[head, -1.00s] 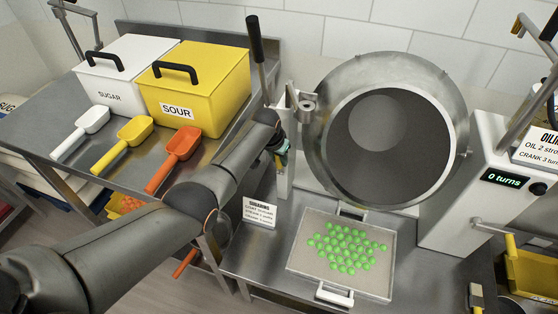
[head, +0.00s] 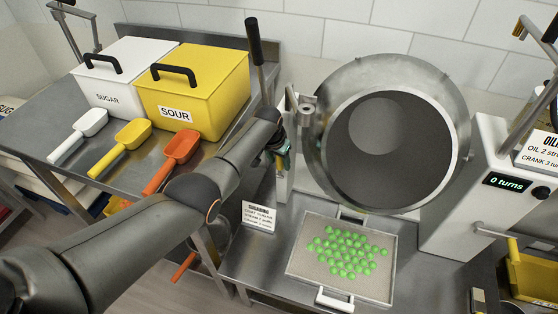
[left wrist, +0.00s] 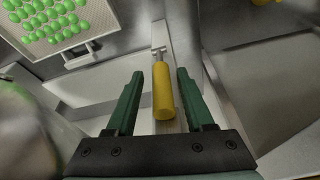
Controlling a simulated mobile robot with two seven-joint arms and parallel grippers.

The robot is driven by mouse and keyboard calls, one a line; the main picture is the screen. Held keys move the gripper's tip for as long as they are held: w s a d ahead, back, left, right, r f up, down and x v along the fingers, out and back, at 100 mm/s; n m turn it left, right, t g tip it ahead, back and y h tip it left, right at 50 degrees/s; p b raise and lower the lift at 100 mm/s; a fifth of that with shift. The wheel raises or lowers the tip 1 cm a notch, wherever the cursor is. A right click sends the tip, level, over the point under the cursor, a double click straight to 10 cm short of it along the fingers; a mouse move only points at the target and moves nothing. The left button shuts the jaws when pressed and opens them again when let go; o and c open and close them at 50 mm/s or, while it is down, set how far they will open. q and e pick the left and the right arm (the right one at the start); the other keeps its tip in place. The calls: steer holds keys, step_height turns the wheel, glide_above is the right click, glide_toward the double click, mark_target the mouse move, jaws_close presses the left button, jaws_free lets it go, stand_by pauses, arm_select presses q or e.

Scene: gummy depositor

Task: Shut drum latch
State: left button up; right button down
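The steel drum (head: 318,150) stands with its round mouth facing me, beside a white post (head: 283,185) on its left. My left gripper (head: 284,158) is at this post, mostly hidden behind my own arm in the head view. In the left wrist view, a yellow latch handle (left wrist: 163,98) on a metal stem lies between the green fingers of my left gripper (left wrist: 160,74). The fingers are open, with a visible gap on each side of the handle. Whether the latch is engaged cannot be told. My right gripper is not in view.
A tray (head: 300,262) of green gummies sits below the drum. A small sign (head: 259,217) stands left of it. The sugar bin (head: 105,88), sour bin (head: 205,95) and several scoops stand on the left table. A white unit with a "0 turns" display (head: 507,181) is at right.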

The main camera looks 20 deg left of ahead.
arm_select(q)
steer(key=shift+r, duration=0.15)
steer(key=shift+r+p, duration=0.3)
steer(key=shift+p, duration=0.05)
steer(key=p+v, duration=0.2)
steer(key=v, duration=0.2)
steer(key=shift+s+r+p, duration=0.1)
steer(key=shift+r+p, duration=0.15)
steer(key=shift+p, duration=0.1)
steer(key=shift+p+v, duration=0.65)
steer(key=shift+v, duration=2.9)
steer(key=shift+s+f, duration=0.1)
